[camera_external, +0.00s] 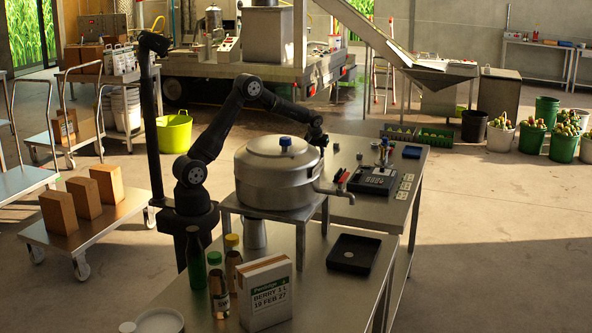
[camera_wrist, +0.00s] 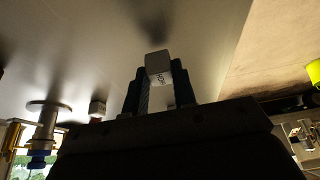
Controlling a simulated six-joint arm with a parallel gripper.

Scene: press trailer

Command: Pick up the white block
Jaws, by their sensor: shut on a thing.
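A white block (camera_wrist: 158,65) with dark lettering on its face shows in the wrist view, between the two dark fingers. My gripper (camera_wrist: 160,88) is shut on this block, with one finger on each side of it. In the external view my gripper (camera_external: 316,139) is over the far left part of the metal table, behind the steel pot. The block is hidden there by my gripper and the pot. I cannot tell how high the block is above the table.
A steel pot (camera_external: 279,172) with a spout stands on a raised stand in front of my gripper. A carton (camera_external: 265,294) and bottles stand nearer the camera.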

